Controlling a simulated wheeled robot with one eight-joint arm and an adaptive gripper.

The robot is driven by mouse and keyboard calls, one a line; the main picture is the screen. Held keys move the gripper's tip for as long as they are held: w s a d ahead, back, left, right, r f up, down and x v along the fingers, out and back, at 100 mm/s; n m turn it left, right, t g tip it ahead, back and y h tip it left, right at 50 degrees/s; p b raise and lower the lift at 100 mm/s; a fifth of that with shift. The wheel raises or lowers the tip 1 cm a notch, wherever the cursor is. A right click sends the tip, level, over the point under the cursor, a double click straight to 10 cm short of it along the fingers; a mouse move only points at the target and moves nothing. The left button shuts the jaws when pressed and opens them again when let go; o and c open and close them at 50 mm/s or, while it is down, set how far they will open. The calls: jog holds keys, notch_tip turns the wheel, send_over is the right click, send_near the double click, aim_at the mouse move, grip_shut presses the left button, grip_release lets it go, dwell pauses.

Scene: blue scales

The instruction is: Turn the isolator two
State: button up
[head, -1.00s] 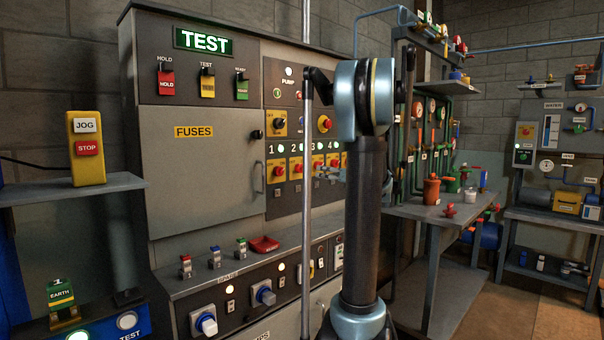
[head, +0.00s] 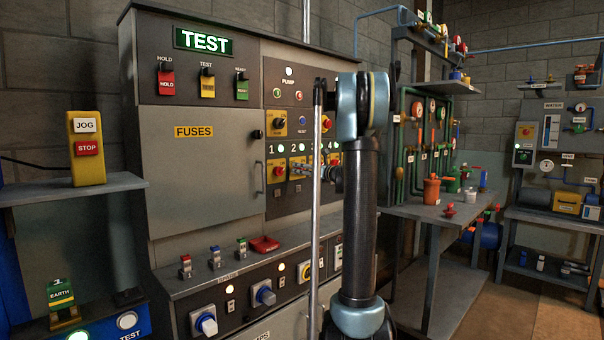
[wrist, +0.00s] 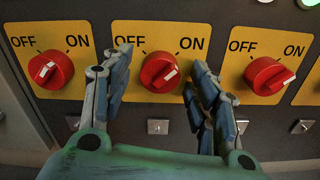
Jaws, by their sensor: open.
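Isolator two (wrist: 160,72) is a red round knob with a white mark, on a yellow plate marked OFF and ON. It is the middle knob in the wrist view. My gripper (wrist: 161,59) is open, with one finger on each side of this knob. The white mark lies on the knob's right side. I cannot tell whether the fingers touch the knob. In the head view the row of isolators sits under green-lit numbers, and my gripper (head: 303,171) is in front of it, partly hiding isolator two.
Isolator one (wrist: 50,70) is close on the left and isolator three (wrist: 269,76) close on the right. Small metal latches (wrist: 158,127) sit below the plates. A ledge with small switches (head: 214,258) juts out below the panel.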

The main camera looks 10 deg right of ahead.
jog(key=c, duration=1.1)
jog(key=shift+o, duration=0.2)
jog(key=shift+a, duration=0.2)
jog(key=shift+d, duration=0.1)
